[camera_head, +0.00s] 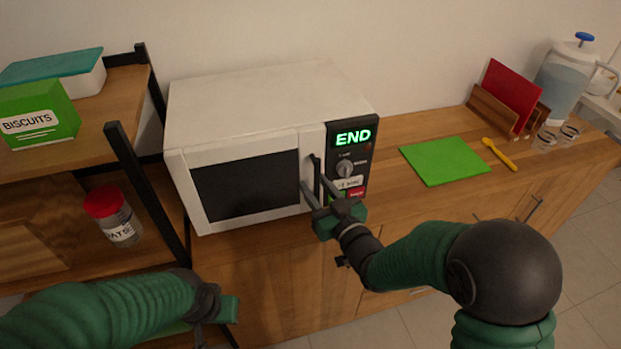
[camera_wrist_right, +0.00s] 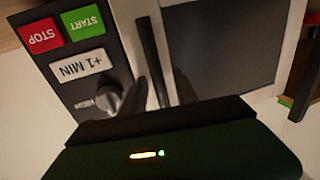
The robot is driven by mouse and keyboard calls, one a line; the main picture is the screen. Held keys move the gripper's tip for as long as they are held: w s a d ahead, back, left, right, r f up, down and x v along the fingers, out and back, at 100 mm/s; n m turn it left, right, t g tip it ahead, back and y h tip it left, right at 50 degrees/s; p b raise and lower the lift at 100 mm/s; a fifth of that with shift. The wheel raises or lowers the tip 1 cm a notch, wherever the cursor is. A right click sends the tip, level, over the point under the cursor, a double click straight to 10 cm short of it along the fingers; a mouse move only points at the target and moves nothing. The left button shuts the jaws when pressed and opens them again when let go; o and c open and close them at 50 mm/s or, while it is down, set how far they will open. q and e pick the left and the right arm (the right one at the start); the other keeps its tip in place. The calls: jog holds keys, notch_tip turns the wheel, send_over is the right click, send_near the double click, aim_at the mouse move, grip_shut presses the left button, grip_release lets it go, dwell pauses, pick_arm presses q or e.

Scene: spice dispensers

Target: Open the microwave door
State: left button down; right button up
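The white microwave (camera_head: 260,98) stands on the wooden counter, with its door (camera_head: 245,185) closed. The dark vertical door handle (camera_head: 315,172) is at the door's right edge, beside the control panel; it also shows in the right wrist view (camera_wrist_right: 151,45). My right gripper (camera_head: 318,190) is at the handle. In the right wrist view its two fingers (camera_wrist_right: 162,90) stand apart, one on each side of the handle's near end, with gaps visible. My left gripper (camera_head: 212,318) is low in the head view, away from the microwave; its fingers are hard to make out.
The panel display (camera_head: 352,137) reads END. A shelf on the left holds a green biscuits box (camera_head: 38,115) and a red-lidded jar (camera_head: 113,217). To the right are a green mat (camera_head: 444,160), a yellow spoon (camera_head: 499,154) and a jug (camera_head: 570,80). Space in front of the door is open.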

jog(key=shift+s+a+r, duration=0.15)
jog(key=shift+s+a, duration=0.05)
jog(key=shift+a, duration=0.1)
jog(key=shift+c, duration=0.4)
jog(key=shift+w+d, duration=0.15)
jog(key=shift+d, duration=0.35)
jog(key=c, duration=0.7)
jog(key=shift+a, duration=0.1)
grip_shut()
